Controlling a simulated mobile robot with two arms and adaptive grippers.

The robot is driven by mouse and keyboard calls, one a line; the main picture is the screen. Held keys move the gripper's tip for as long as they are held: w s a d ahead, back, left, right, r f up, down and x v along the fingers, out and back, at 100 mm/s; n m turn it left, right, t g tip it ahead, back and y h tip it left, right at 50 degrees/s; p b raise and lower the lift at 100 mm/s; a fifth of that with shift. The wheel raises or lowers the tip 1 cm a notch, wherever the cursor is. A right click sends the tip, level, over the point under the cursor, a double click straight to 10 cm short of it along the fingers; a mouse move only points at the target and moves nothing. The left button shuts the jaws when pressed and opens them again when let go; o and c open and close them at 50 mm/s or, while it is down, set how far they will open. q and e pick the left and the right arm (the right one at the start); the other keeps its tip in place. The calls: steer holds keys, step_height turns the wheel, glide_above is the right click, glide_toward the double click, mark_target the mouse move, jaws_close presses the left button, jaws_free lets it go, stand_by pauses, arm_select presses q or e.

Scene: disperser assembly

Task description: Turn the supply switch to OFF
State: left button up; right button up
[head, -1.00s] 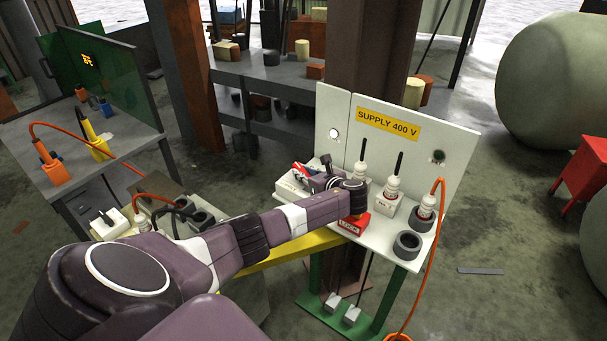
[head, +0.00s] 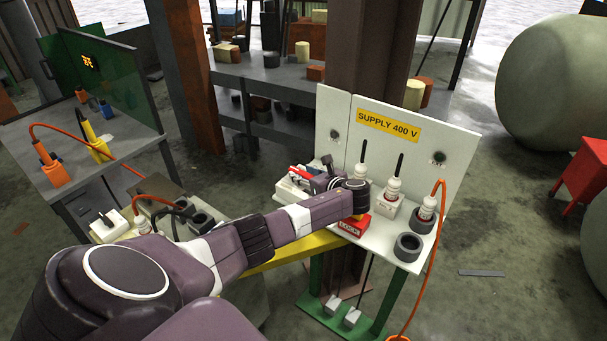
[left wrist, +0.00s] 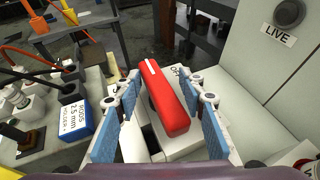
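The supply switch is a white box with a red handle (left wrist: 165,97) that carries a white line. In the left wrist view the handle lies between the two blue-padded fingers of my left gripper (left wrist: 163,105), with gaps on both sides. The gripper is open around it. Part of a printed label, "OF", shows beside the handle's far end. In the head view the red handle (head: 300,172) shows at the left of the panel shelf, partly hidden by my left gripper (head: 315,180). The LIVE lamp (left wrist: 289,12) is dark; it also shows in the head view (head: 334,134). My right gripper is not in view.
The SUPPLY 400 V panel (head: 388,125) rises behind the switch. A red LOCK box (head: 352,227) and white plugs (head: 389,195) stand on the shelf to the right. A blue holder box (left wrist: 75,119) is left of the switch. A bench with cables is further left.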

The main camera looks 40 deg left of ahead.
mark_target(303, 173)
arm_select(q)
step_height(303, 173, up, 10)
stand_by(0.5)
steer(key=shift+f, duration=0.1)
stand_by(0.4)
